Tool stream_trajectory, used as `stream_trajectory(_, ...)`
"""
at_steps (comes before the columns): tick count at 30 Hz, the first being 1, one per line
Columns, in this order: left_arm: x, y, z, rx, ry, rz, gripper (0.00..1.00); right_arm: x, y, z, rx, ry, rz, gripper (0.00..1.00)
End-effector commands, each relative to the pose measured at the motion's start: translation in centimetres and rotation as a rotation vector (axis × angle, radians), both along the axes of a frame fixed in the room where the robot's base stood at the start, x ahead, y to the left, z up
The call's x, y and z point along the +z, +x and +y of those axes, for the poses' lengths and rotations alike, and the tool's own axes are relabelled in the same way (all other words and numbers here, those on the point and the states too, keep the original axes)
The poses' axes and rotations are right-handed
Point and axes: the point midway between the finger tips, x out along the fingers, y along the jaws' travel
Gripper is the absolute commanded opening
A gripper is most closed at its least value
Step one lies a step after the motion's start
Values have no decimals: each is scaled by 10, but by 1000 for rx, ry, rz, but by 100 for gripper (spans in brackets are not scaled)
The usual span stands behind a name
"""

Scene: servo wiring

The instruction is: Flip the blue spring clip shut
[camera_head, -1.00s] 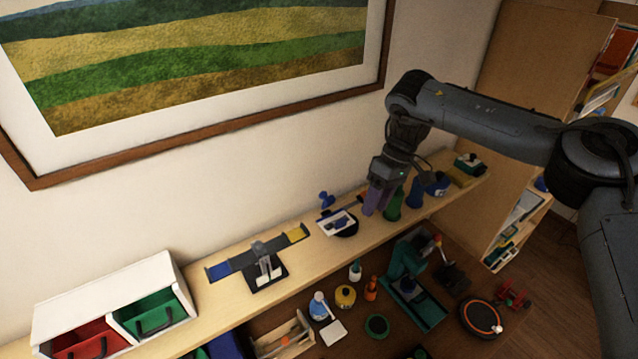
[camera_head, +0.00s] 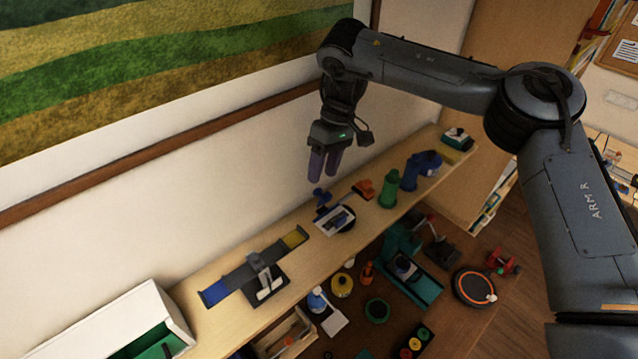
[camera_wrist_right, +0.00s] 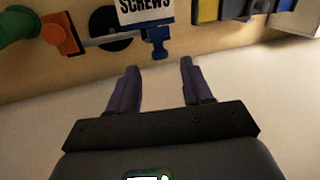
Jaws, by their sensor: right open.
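A small blue piece (camera_head: 321,197), which looks like the spring clip, stands on the wooden shelf beside a white-faced box on a dark round base. In the right wrist view the blue piece (camera_wrist_right: 157,42) shows just beyond the fingertips, next to the box marked SCREWS (camera_wrist_right: 146,8). I cannot tell how far open the clip is. My right gripper (camera_head: 324,170) points down above the blue piece, fingers apart. In the right wrist view it (camera_wrist_right: 160,70) is open and empty. My left gripper is out of view.
An orange block (camera_head: 363,189) and a green bottle-like thing (camera_head: 389,188) stand to the right on the shelf (camera_head: 228,318). A dark stand with a blue-and-yellow-ended bar (camera_head: 262,272) is to the left. The wall is close behind the gripper.

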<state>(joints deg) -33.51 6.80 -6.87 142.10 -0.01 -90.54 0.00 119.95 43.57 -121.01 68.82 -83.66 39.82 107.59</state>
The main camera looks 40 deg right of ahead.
Motion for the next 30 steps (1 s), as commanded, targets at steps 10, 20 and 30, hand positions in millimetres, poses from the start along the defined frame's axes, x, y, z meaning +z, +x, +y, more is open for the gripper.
stream_trajectory(10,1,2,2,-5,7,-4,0,-39,-1,12,1,1,3,50)
stream_trajectory(20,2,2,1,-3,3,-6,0,-45,-1,14,0,0,0,50)
stream_trajectory(30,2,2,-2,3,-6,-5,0,-45,-1,14,0,-1,0,19)
